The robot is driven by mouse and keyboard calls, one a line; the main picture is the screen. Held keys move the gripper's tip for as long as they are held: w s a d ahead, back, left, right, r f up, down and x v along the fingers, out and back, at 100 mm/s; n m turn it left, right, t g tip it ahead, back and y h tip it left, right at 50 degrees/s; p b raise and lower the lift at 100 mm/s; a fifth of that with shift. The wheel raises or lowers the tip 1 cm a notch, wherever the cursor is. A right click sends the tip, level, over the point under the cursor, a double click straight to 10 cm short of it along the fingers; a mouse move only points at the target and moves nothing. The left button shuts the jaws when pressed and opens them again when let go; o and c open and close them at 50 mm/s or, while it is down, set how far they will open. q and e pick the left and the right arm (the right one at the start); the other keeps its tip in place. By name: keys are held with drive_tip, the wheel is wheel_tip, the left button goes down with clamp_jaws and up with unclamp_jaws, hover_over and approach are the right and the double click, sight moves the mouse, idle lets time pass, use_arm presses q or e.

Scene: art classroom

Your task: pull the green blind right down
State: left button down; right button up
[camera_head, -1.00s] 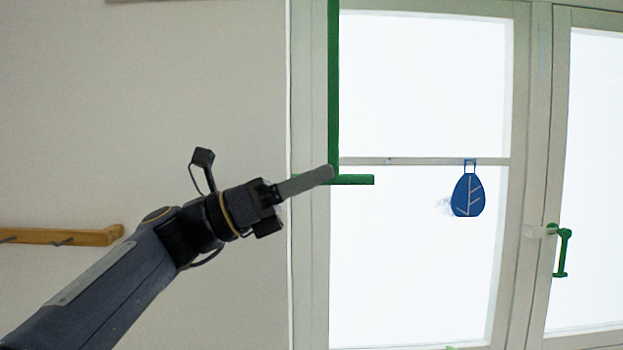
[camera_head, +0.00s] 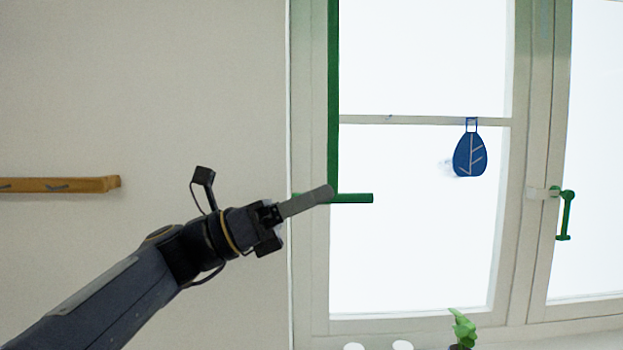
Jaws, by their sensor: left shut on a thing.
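The green blind (camera_head: 333,80) shows as a narrow vertical strip along the left side of the window, running up out of the picture. A green crossbar (camera_head: 352,198) sits at its lower end, below the window's middle rail and well above the sill. My left gripper (camera_head: 328,193) reaches in from the lower left and is shut on the crossbar, where the strip meets it. The fingers hide part of the bar. My right gripper is not in view.
A blue leaf-marked ornament (camera_head: 469,155) hangs from the window's middle rail (camera_head: 425,120). A green window handle (camera_head: 567,215) is at the right. A green plant (camera_head: 462,328) and white rounded things stand at the bottom. A wooden peg rail (camera_head: 60,185) is on the left wall.

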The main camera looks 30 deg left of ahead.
use_arm(q)
wheel_tip(320, 180, down, 42)
drive_tip(key=b, duration=2.3)
drive_tip(key=shift+b, duration=0.4)
drive_tip(key=shift+w+a+r, duration=0.1)
drive_tip(key=shift+r, duration=0.05)
drive_tip(key=c, duration=1.4)
unclamp_jaws()
drive_tip(key=v, duration=0.7)
drive_tip(key=shift+s+a, duration=0.25)
drive_tip(key=shift+a, duration=0.05)
